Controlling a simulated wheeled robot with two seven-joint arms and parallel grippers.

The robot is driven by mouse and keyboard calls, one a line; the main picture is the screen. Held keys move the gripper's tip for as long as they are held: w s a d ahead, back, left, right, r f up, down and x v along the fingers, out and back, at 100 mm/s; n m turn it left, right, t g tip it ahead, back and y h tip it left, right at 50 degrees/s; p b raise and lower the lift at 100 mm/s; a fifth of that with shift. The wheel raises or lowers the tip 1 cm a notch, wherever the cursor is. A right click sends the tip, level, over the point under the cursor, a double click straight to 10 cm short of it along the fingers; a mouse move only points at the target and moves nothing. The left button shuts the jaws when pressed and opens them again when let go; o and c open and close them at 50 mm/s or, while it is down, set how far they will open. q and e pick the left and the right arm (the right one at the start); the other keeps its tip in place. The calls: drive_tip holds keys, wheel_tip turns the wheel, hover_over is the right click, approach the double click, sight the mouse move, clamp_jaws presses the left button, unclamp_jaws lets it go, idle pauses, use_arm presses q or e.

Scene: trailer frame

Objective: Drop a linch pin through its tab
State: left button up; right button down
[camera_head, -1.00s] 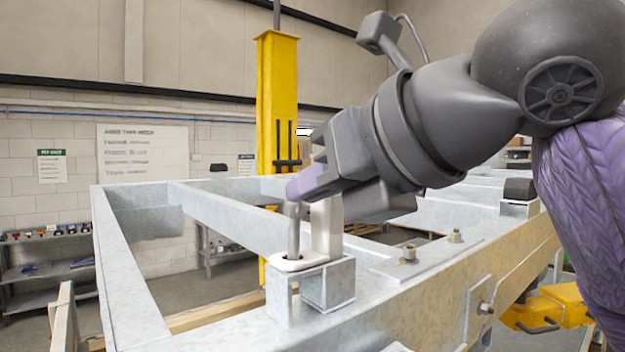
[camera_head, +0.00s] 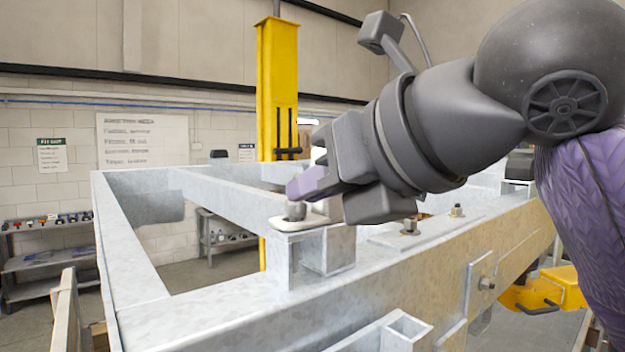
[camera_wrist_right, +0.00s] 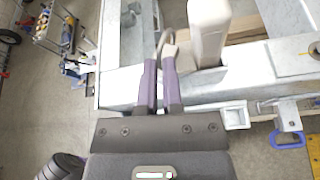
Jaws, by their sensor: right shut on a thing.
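My right gripper (camera_head: 306,186), with purple fingertips, is shut on the grey linch pin (camera_head: 296,210). The pin is upright, and only a short piece of its shaft shows between the fingers and the pale rounded tab plate (camera_head: 285,224) on a galvanised block. The lower shaft is hidden, apparently inside the tab. In the right wrist view the fingers (camera_wrist_right: 160,70) close on the pin's grey-beige end (camera_wrist_right: 167,48). A tall pale upright piece (camera_wrist_right: 207,30) stands just right of them. My left gripper is not in view.
The galvanised trailer frame (camera_head: 225,305) fills the foreground, with bolts (camera_head: 409,227) on its top to the right. A yellow post (camera_head: 277,90) stands behind. A shelf with small items (camera_head: 45,262) is at the far left.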

drive_tip(key=shift+f, duration=0.25)
drive_tip(key=c, duration=0.7)
unclamp_jaws()
drive_tip(key=shift+r, duration=0.1)
drive_tip(key=b+v, duration=0.2)
drive_tip(key=v, duration=0.8)
